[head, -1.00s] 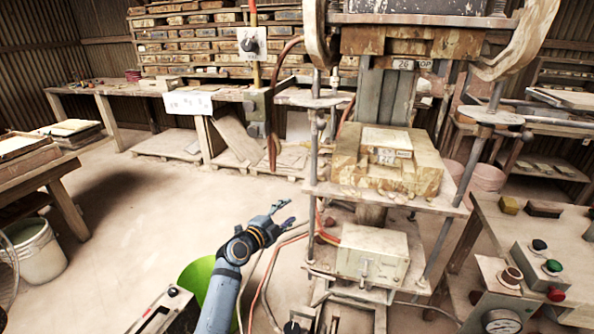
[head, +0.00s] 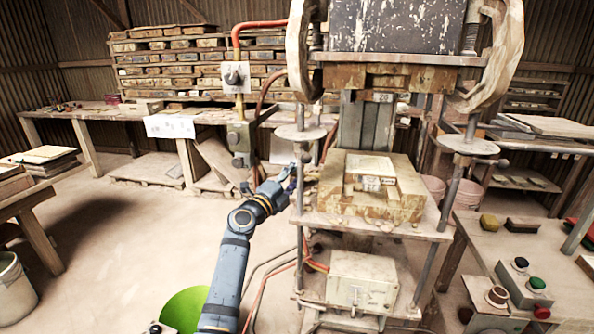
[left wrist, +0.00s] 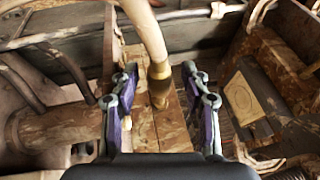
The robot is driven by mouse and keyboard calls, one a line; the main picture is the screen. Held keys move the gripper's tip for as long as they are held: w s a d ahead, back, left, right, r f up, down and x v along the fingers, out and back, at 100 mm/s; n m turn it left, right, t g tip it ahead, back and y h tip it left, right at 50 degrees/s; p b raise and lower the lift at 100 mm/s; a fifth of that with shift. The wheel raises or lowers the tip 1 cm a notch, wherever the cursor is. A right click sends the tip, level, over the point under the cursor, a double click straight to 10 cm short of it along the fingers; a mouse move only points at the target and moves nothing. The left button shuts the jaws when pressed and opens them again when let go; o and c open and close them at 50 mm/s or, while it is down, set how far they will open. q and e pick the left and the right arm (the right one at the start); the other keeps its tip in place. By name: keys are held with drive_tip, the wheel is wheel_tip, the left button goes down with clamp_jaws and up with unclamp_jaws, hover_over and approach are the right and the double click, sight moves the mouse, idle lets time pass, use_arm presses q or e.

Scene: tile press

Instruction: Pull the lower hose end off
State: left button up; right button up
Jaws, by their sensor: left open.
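In the left wrist view a pale hose (left wrist: 147,32) comes down from the top. It ends in a brass and dark fitting (left wrist: 159,85) that lies between the two purple-padded fingers of my left gripper (left wrist: 160,72). The fingers are apart, with a gap on each side of the fitting. In the head view my left gripper (head: 287,180) is raised beside the press, left of its mould block. A reddish-brown hose (head: 260,105) hangs just above and left of it; its lower end is hard to make out there. My right gripper is not in view.
The press's mould block (head: 405,208) stands on its shelf just right of my gripper. A press post (head: 300,165) rises close by. A valve box (head: 240,135) is on the pipe to the left. A control panel (head: 520,275) is at lower right.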

use_arm(q)
drive_tip(key=shift+w+d, duration=0.25)
drive_tip(key=shift+w, duration=0.2)
drive_tip(key=shift+c, duration=0.3)
clamp_jaws()
